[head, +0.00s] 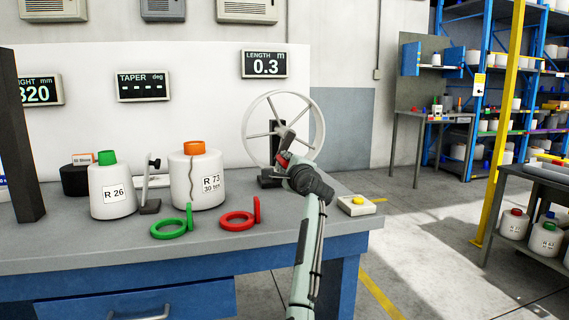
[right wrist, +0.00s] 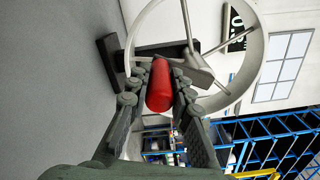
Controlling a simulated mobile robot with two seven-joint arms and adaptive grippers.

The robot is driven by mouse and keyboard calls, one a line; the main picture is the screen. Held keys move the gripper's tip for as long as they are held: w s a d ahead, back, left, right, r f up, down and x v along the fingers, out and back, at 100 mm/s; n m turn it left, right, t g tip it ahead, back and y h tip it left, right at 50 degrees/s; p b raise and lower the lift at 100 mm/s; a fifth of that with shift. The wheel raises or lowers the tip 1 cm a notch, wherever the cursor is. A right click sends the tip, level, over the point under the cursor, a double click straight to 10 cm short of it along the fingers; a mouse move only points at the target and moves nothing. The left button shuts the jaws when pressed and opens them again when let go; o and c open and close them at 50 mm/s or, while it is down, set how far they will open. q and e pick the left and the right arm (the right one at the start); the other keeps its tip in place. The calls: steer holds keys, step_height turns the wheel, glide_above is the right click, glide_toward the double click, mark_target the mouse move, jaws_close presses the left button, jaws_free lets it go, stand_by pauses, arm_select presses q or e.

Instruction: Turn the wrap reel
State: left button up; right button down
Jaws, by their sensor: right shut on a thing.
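The wrap reel (head: 321,125) is a pale spoked wheel on a dark stand (head: 272,178) at the right part of the bench. It also fills the upper part of the right wrist view (right wrist: 258,70). My right gripper (head: 286,157) is at the reel's lower front. In the right wrist view its fingers (right wrist: 161,76) are shut on the reel's red handle (right wrist: 159,88), one finger on each side. The length display (head: 265,65) on the wall reads 0.3 m. My left gripper is not in view.
A green ring gauge (head: 172,229) and a red one (head: 238,221) lie in front. A yellow-button box (head: 357,205) sits at the bench's right corner. Open floor lies to the right.

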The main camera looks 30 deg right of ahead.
steer(key=c, duration=1.5)
jaws_free()
steer(key=shift+f, duration=0.2)
steer(key=shift+o, duration=0.9)
steer(key=shift+r, duration=0.1)
steer(key=v, duration=1.2)
